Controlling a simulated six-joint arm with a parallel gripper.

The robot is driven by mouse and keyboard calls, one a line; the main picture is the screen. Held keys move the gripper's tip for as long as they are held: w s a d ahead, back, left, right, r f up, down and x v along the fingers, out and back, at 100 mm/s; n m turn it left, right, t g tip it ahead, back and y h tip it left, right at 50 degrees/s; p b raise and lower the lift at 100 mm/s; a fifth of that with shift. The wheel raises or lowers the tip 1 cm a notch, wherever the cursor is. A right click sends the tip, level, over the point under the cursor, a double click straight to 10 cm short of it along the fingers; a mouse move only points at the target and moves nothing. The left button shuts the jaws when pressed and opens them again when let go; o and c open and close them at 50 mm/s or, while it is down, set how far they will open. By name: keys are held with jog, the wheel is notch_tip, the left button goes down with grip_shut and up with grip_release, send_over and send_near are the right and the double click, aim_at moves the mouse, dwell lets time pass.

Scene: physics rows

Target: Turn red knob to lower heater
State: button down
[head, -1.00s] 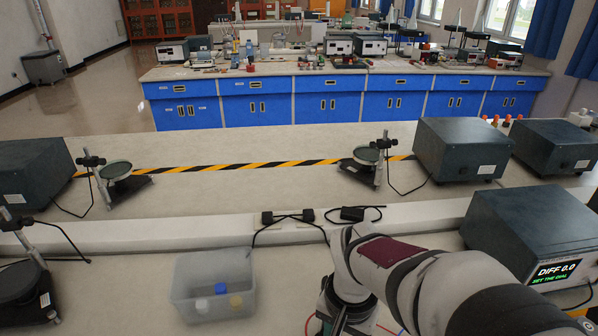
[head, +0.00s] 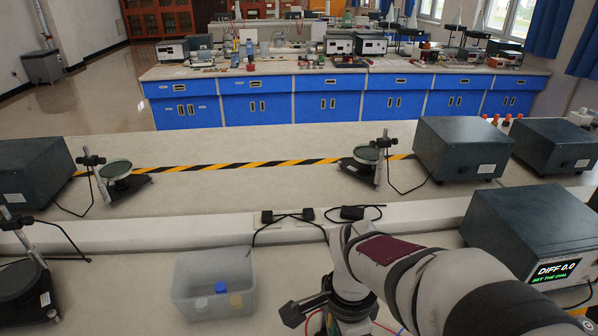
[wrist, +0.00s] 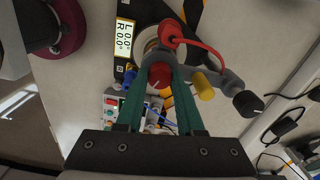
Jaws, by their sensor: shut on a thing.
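A red knob (wrist: 160,77) with a pale mark on its face sits between the two green fingers of my gripper (wrist: 160,85) in the wrist view. The fingers are shut on it. A small display (wrist: 124,38) beside it reads L 0.0° and R 0.0°. In the head view, a dark grey unit (head: 530,225) on the right has a screen (head: 555,271) reading DIFF 0.0 and SET THE DIAL. My fingertips and the red knob are hidden behind my arm in the head view.
In the wrist view, a red lead (wrist: 200,47) runs near the knob, a yellow knob (wrist: 203,85) and black knob (wrist: 248,103) lie to the right. A clear bin (head: 211,280) with small coloured pieces stands left of my arm in the head view.

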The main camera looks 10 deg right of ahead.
jog(key=shift+m, duration=0.5)
jog(key=c, duration=0.5)
grip_release()
notch_tip(320, 180, up, 16)
jog(key=shift+f, duration=0.1)
jog(key=shift+s, duration=0.1)
jog(key=s+a+f+n, duration=0.1)
jog(key=s+f+n, duration=0.3)
jog(key=s+a+f+n+y, duration=0.1)
jog(key=s+f+n, duration=0.3)
jog(key=s, duration=0.1)
jog(key=s+a+f+n, duration=0.1)
jog(key=s+f+n, duration=0.2)
jog(key=s+f, duration=0.1)
jog(key=shift+s+a+f+n+y, duration=0.1)
jog(key=shift+s+a+n+y, duration=0.05)
jog(key=shift+s+n+y, duration=0.3)
